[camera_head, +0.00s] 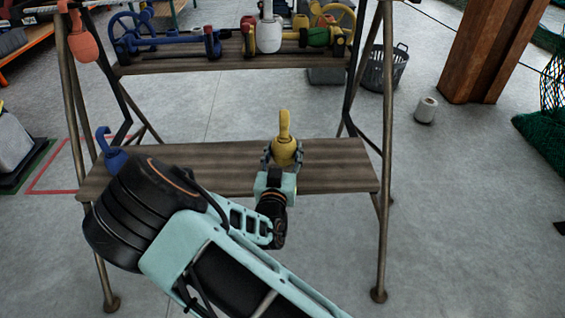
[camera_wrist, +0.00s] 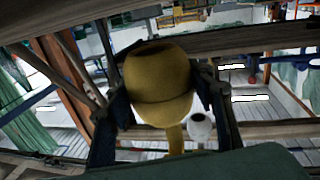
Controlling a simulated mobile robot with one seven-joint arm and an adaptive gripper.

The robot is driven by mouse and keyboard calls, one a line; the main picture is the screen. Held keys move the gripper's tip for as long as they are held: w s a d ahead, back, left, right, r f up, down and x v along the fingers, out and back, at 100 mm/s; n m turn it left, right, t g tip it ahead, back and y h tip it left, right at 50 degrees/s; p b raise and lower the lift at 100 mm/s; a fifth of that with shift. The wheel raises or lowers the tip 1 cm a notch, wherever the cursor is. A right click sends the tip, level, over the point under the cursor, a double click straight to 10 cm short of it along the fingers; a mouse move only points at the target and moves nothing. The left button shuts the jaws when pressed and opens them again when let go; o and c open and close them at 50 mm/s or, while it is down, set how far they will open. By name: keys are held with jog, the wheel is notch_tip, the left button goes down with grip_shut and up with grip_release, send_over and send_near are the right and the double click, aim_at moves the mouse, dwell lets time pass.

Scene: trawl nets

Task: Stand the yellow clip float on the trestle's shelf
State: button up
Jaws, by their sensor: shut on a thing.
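My gripper (camera_head: 282,157) is shut on the yellow clip float (camera_head: 286,152), with one finger on each side of its round body. The float is upright, its clip pointing up, over the middle of the trestle's lower shelf (camera_head: 342,167). I cannot tell whether its base touches the boards. In the wrist view the float (camera_wrist: 158,85) fills the middle between the two dark fingers. Its clip is partly hidden behind its body there.
A blue clip float (camera_head: 111,155) is at the shelf's left end, close to my arm. The upper shelf (camera_head: 185,64) carries blue and yellow wheeled gear and a white float (camera_head: 268,36). An orange float (camera_head: 82,45) hangs at upper left. The lower shelf's right part is bare.

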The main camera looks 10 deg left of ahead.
jog(key=shift+w+a+f, duration=0.15)
jog(key=shift+w+f, duration=0.15)
jog(key=shift+f, duration=0.15)
jog(key=shift+w+a+f+b, duration=0.15)
jog(key=shift+f+b, duration=0.5)
jog(key=shift+f, duration=1)
jog(key=shift+f, duration=0.15)
jog(key=o, duration=1.2)
jog(key=shift+r, duration=0.2)
jog(key=s, duration=0.4)
jog(key=s+p, duration=0.1)
jog(key=s, duration=0.3)
jog(key=s+d+p, duration=0.1)
jog(key=s, duration=0.3)
jog(key=shift+d, duration=0.1)
